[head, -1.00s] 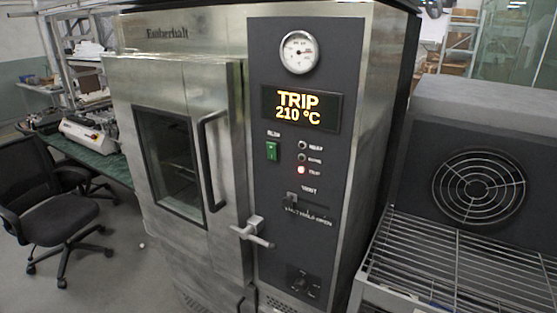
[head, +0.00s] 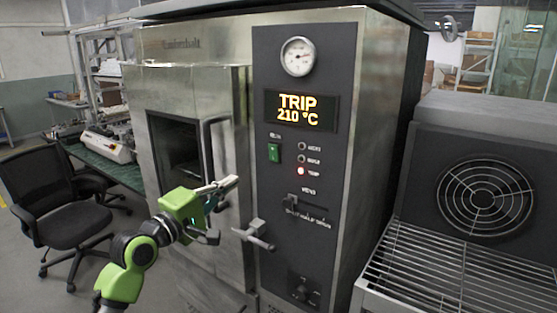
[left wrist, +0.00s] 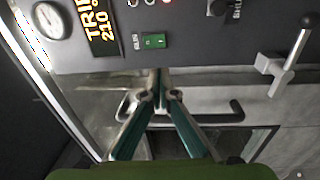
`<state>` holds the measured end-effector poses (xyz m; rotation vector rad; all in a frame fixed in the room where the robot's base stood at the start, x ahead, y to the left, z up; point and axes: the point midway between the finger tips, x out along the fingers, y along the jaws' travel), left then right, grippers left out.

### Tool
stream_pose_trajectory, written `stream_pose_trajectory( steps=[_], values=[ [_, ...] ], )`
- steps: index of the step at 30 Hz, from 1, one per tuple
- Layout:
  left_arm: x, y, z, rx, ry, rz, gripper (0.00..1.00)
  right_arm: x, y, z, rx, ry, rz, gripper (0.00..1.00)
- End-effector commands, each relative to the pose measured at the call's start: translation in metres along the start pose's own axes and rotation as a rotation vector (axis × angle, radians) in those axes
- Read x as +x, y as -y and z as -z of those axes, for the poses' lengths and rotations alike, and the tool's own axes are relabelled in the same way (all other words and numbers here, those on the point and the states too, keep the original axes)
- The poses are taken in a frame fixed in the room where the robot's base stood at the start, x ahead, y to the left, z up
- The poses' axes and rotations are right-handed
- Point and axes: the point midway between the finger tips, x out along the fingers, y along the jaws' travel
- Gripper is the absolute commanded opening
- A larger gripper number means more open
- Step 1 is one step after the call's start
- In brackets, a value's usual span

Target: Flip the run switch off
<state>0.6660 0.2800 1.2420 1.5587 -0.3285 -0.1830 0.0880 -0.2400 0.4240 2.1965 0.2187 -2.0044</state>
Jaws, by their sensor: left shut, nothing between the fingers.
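The run switch is a green rocker (head: 274,152) on the dark control panel (head: 325,240) of the oven, under the display. It also shows in the left wrist view as a green switch (left wrist: 154,41), just beyond the fingertips. My left gripper (head: 234,184) is in front of the oven door, below and left of the switch and apart from it. In the left wrist view its two fingers (left wrist: 158,76) meet at the tips, shut and empty. My right gripper is not in view.
The door latch handle (head: 256,234) and vertical door handle (head: 213,150) stick out near my left gripper. A wire rack (head: 440,270) with a fan stands at right.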

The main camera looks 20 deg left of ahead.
Motion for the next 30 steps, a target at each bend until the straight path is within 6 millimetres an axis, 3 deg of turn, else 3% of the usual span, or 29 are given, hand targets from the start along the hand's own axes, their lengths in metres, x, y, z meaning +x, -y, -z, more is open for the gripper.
stream_pose_trajectory(
  steps=[4,17,30],
  values=[
    [-0.004,-0.021,-0.008,-0.02,0.022,-0.032,0.0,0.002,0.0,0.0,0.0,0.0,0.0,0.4],
    [0.001,-0.023,-0.008,-0.022,0.022,-0.033,0.0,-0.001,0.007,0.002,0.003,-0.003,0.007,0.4],
    [0.079,-0.028,-0.009,-0.022,0.022,-0.032,0.0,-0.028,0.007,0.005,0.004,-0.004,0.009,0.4]
  ],
)
